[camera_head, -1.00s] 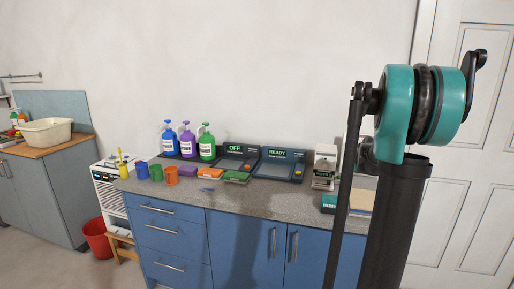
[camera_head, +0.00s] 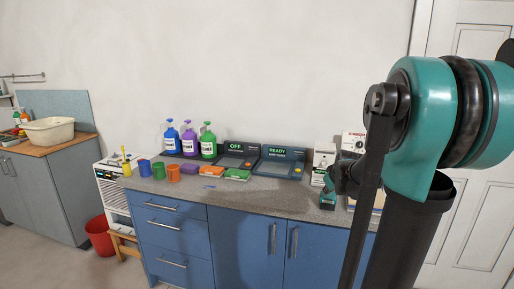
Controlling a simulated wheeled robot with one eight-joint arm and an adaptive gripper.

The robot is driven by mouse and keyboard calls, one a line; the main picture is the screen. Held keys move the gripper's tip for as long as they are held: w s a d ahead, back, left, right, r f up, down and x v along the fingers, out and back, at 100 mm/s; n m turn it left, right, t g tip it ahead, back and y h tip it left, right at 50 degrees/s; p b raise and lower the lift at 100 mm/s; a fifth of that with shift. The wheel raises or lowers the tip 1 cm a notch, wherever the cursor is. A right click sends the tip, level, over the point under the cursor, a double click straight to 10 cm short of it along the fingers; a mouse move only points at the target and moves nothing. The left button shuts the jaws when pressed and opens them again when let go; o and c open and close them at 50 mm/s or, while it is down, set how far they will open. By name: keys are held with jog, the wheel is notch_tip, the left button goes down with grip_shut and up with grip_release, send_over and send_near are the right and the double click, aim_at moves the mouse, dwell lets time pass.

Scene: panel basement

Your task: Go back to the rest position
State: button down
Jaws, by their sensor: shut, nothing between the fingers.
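My arm stands large at the right, with a teal and black joint (camera_head: 425,125) close to the camera. The far end of my arm, with my gripper (camera_head: 330,197), shows small and partly hidden behind a black link, over the right part of the grey worktop (camera_head: 265,197). It is shut and I see nothing held in it. Its fingers are too small to make out clearly.
On the worktop stand blue (camera_head: 171,138), purple (camera_head: 189,141) and green (camera_head: 208,142) bottles, several coloured cups and blocks, two dark panels reading OFF (camera_head: 237,158) and READY (camera_head: 279,162), and a white device (camera_head: 323,163). A red bin (camera_head: 100,236) stands on the floor.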

jog(key=s+a+f+m+g, duration=0.1)
jog(key=s+a+f+m, duration=0.2)
jog(key=s, duration=0.4)
jog(key=s+a+f+m, duration=0.1)
jog(key=s+a+f, duration=0.1)
jog(key=s+a, duration=0.4)
jog(key=s+f+g, duration=0.1)
jog(key=s+f, duration=0.3)
jog(key=s, duration=0.3)
jog(key=s+f+g, duration=0.2)
jog(key=s+f, duration=0.1)
jog(key=s, duration=0.4)
jog(key=shift+d+f, duration=0.25)
jog(key=shift+f, duration=0.15)
